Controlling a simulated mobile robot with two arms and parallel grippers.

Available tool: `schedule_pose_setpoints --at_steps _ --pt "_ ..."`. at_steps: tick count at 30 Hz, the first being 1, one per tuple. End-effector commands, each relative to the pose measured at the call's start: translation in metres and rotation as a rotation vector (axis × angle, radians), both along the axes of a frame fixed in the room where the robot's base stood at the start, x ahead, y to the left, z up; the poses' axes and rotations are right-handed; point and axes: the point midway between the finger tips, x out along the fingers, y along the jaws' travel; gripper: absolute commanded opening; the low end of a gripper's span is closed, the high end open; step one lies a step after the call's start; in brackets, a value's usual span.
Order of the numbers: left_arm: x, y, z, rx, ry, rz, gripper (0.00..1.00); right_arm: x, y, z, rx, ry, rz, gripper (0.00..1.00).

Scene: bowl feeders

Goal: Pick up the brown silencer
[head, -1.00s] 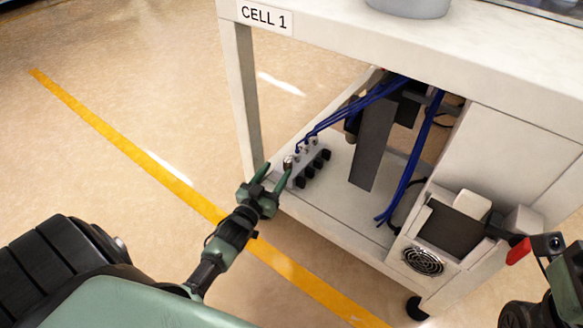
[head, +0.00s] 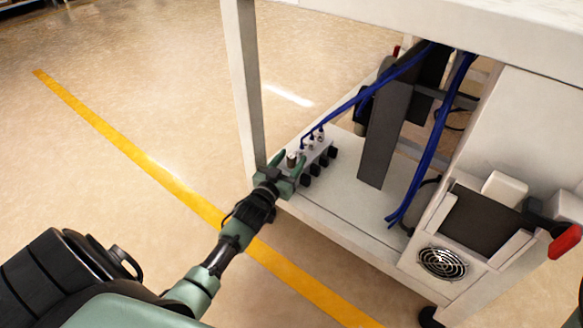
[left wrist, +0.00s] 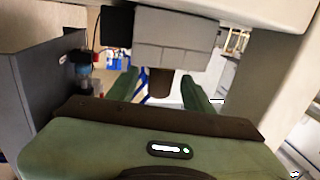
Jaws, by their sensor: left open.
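The brown silencer (head: 291,159) is a short cylinder at the near left end of the grey valve block (head: 318,158) on the cart's lower shelf. My left gripper (head: 289,158) is open, with its green fingers on either side of the silencer. In the left wrist view, the brown silencer (left wrist: 160,85) sticks out of the grey block (left wrist: 177,40) between the two spread fingers (left wrist: 160,92). I see gaps beside it; part of it is hidden behind the gripper body.
The cart's white leg (head: 243,90) stands just left of my left gripper. Blue hoses (head: 365,95) rise from the block, and more blue hoses (head: 432,140) hang to the right. A dark upright plate (head: 385,135) stands behind. The shelf's front (head: 345,215) is clear.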

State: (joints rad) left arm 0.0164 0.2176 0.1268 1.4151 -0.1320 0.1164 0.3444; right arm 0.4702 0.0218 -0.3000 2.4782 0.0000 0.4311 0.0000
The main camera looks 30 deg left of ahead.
Motion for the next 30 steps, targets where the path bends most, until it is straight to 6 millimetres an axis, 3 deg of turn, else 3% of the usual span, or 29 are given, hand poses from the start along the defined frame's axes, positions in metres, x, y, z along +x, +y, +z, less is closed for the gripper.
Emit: schedule_pose_setpoints --at_steps 9,15,25,30 --pt "0.005 0.001 0.0 0.0 0.001 0.0 0.51 -0.003 0.0 0.002 -0.001 -0.012 0.0 0.36" --pt "0.005 0.0 0.0 0.0 0.001 0.0 0.0 -0.003 0.0 0.002 -0.001 -0.012 0.0 0.36" --pt "0.005 0.0 0.002 0.0 0.001 0.0 0.0 -0.004 0.0 0.002 -0.001 -0.012 0.0 0.36" --pt "0.005 0.0 0.013 0.0 0.0 0.0 0.0 -0.003 0.0 0.008 0.002 -0.01 0.001 0.36"
